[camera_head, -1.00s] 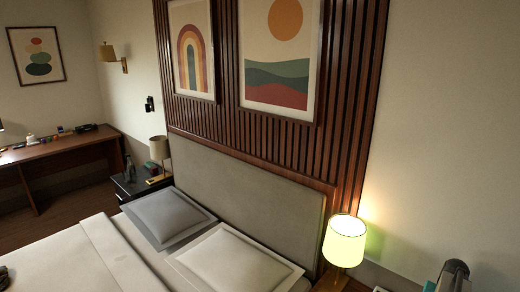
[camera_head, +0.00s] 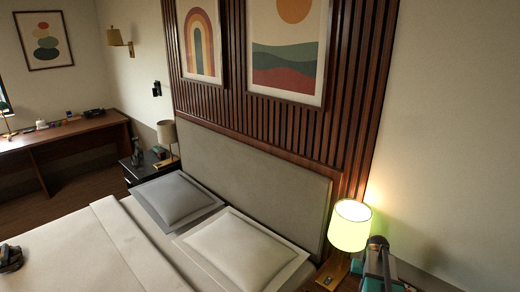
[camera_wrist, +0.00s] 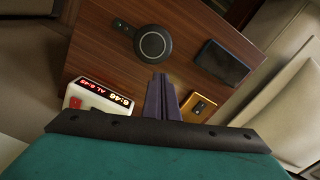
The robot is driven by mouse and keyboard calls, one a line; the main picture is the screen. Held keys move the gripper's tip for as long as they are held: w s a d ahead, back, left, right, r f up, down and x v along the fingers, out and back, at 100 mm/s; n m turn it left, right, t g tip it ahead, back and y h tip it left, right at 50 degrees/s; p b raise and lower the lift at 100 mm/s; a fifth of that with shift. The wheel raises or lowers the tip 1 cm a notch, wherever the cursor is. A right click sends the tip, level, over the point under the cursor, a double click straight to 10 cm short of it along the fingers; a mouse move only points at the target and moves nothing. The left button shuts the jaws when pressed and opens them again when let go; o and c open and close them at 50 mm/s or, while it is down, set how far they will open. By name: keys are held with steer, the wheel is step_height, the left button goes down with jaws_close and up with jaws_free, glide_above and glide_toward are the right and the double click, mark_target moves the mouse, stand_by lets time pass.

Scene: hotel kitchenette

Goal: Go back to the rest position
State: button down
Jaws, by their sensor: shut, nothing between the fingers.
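My gripper (camera_wrist: 161,98) shows in the wrist view with its two dark fingers together and nothing between them. It is over a wooden nightstand top (camera_wrist: 100,55), apart from the things on it as far as I can tell. In the head view part of my teal arm (camera_head: 376,262) shows at the lower right, beside the lit lamp (camera_head: 349,226); the fingertips cannot be made out there.
The bed (camera_head: 70,262) with two pillows fills the lower left. A desk (camera_head: 60,145) stands farther back.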

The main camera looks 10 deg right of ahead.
steer(key=a+f+n, duration=0.1)
steer(key=a+n, duration=0.5)
steer(key=a, duration=2.9)
steer(key=s+f+g+b, duration=0.5)
steer(key=s+f, duration=1.9)
steer(key=s, duration=0.2)
steer(key=shift+s+d+g+b, duration=0.2)
steer(key=shift+d+g+b, duration=0.15)
steer(key=shift+g, duration=0.05)
steer(key=shift+r+n, duration=0.1)
steer(key=shift+n, duration=0.2)
